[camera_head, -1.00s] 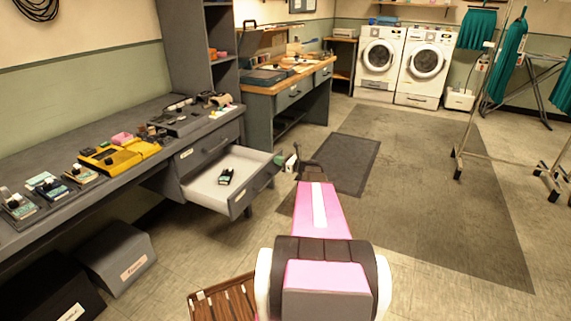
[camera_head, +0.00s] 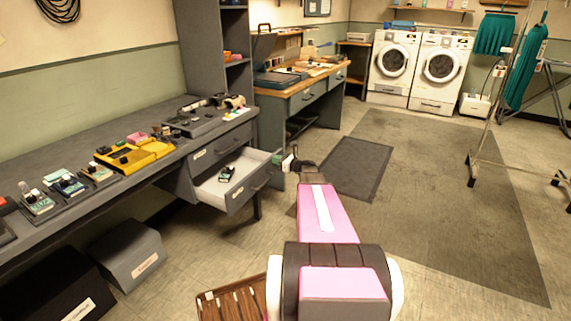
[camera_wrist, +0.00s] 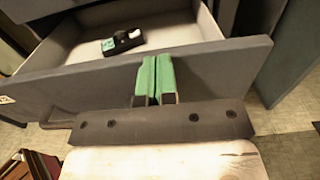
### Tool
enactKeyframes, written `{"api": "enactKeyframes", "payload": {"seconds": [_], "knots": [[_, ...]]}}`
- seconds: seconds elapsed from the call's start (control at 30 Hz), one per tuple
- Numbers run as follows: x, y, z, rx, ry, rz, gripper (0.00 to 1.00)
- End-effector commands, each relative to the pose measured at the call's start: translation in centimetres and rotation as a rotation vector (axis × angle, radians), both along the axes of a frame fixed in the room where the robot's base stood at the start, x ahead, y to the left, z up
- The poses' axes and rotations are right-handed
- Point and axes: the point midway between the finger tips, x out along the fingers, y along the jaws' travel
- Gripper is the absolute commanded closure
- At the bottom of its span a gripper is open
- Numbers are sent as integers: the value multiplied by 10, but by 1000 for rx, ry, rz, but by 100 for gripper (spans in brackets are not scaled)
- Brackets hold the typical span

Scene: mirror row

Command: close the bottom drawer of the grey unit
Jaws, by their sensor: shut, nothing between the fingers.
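The bottom drawer (camera_head: 240,196) of the grey unit (camera_head: 213,155) is partly open, with a pale inside and a dark grey front. A small dark and green item (camera_head: 227,173) lies in it, and it also shows in the wrist view (camera_wrist: 123,42). My gripper (camera_head: 289,160) is at the right end of the drawer front. In the wrist view its green fingers (camera_wrist: 155,78) are together and empty, over the outer face of the drawer front (camera_wrist: 215,68), near its top edge. Whether they touch it is not certain. The drawer above is shut.
The grey worktop (camera_head: 90,150) carries several small devices and yellow trays. Two boxes (camera_head: 130,255) stand on the floor below it. A slatted wooden thing (camera_head: 232,300) is at the bottom. A dark mat (camera_head: 352,168) lies to the right, with open floor beyond.

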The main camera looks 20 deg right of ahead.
Motion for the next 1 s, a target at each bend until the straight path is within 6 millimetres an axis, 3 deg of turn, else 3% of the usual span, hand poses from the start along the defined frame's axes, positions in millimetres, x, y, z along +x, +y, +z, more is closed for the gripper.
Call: {"api": "enactKeyframes", "payload": {"seconds": [0.03, 0.2, 0.5, 0.7, 1.0], "knots": [[15, 9, -1, 0, 0, 3, 100], [50, 36, -1, -1, -1, 2, 100], [98, 74, 0, -1, -1, 1, 100], [114, 88, 0, 0, 0, 1, 100], [120, 93, 0, 0, 0, -1, 100]]}}
